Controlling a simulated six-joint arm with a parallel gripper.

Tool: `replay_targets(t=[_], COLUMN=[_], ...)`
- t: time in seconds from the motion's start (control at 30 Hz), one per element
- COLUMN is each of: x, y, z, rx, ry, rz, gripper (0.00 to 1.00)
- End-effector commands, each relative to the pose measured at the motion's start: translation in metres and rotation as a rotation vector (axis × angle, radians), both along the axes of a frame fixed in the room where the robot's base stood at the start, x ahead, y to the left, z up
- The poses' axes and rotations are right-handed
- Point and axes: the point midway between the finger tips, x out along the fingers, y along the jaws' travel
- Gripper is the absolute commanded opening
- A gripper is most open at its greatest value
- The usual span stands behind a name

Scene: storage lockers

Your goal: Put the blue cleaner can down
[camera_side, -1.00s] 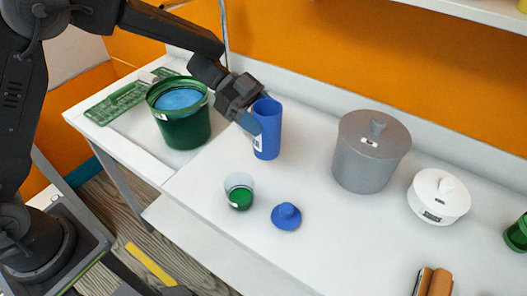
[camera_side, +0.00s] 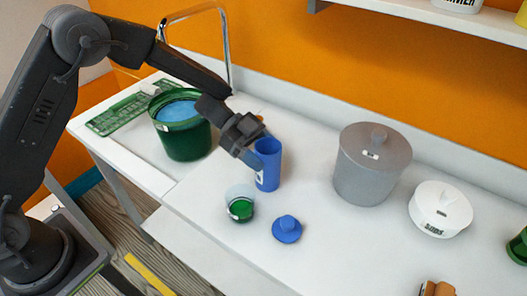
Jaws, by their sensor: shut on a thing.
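The blue cleaner can (camera_side: 269,172) is an upright, open-topped blue cylinder with a small white label low on its left side. My gripper (camera_side: 257,158) reaches it from the upper left and is shut on its left side near the top. The can's base is at or just above the white counter (camera_side: 325,235); I cannot tell whether it touches. The far finger and part of the can's wall are hidden.
A clear cup with green contents (camera_side: 240,208) and a blue lid (camera_side: 287,229) stand in front. A green bucket (camera_side: 184,142) is at left, a grey lidded pot (camera_side: 368,175) and white jar (camera_side: 440,210) at right. A shelf (camera_side: 440,18) hangs above.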

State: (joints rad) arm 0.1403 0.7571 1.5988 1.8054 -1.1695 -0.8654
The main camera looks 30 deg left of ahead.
Motion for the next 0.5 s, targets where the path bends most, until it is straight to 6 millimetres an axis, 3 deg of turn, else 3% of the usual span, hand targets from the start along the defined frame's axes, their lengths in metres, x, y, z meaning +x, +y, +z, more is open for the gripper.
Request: replay_targets(t=[0.27, 0.5], x=[0.0001, 0.0001], y=[0.0, 0.0], z=[0.0, 0.0008], rx=[0.0, 0.0], ry=[0.0, -0.001], rz=[0.0, 0.0], gripper=[0.85, 0.86])
